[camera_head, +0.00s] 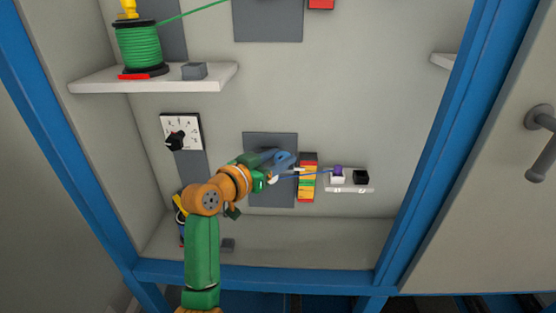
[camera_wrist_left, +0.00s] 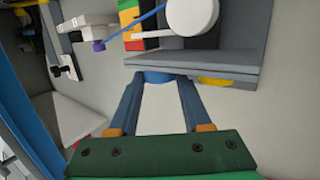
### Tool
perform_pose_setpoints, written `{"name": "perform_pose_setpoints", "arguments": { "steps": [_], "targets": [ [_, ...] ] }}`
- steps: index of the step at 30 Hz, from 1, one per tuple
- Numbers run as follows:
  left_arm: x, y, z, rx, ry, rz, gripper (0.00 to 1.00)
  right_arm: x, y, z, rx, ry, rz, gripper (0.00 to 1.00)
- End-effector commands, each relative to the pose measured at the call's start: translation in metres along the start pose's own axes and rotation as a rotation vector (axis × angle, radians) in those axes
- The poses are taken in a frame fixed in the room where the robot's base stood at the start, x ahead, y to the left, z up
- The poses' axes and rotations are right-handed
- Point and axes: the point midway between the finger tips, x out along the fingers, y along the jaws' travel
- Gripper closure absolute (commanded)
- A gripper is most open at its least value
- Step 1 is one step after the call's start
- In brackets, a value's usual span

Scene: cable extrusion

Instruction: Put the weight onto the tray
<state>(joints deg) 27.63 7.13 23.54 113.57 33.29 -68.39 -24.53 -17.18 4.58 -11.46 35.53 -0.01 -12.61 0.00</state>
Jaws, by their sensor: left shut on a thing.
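My left gripper (camera_head: 283,160) is in front of the dark grey back panel (camera_head: 258,141), left of the red, orange and green bar. In the left wrist view its two blue-grey fingers (camera_wrist_left: 160,82) reach up to a grey ledge (camera_wrist_left: 225,63) and are shut on a small blue piece (camera_wrist_left: 156,76) between their tips. Most of that piece is hidden, so I cannot tell whether it is the weight. A grey block (camera_head: 194,71) sits on the upper shelf and a dark block (camera_head: 229,245) lies on the cabinet floor. I cannot tell surely which part is the tray. My right gripper is not in view.
The upper shelf (camera_head: 99,83) holds a green cable spool (camera_head: 138,47). A dial (camera_head: 181,131) is on the back wall. The coloured bar (camera_head: 307,185) and a small white switch shelf (camera_head: 352,189) stand right of my gripper. A blue cable (camera_wrist_left: 133,27) runs close by.

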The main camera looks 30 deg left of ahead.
Motion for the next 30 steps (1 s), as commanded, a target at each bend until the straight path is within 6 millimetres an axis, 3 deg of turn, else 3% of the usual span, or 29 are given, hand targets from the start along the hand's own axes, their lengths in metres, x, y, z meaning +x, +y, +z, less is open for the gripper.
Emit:
{"name": "perform_pose_setpoints", "arguments": {
  "steps": [8, 30],
  "targets": [
    [0.000, 0.000, 0.000, 0.000, 0.001, 0.000, 1.00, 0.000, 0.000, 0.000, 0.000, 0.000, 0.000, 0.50],
    [0.006, 0.000, 0.044, 0.001, 0.000, 0.000, 1.00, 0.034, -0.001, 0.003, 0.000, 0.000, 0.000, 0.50]
  ]
}}
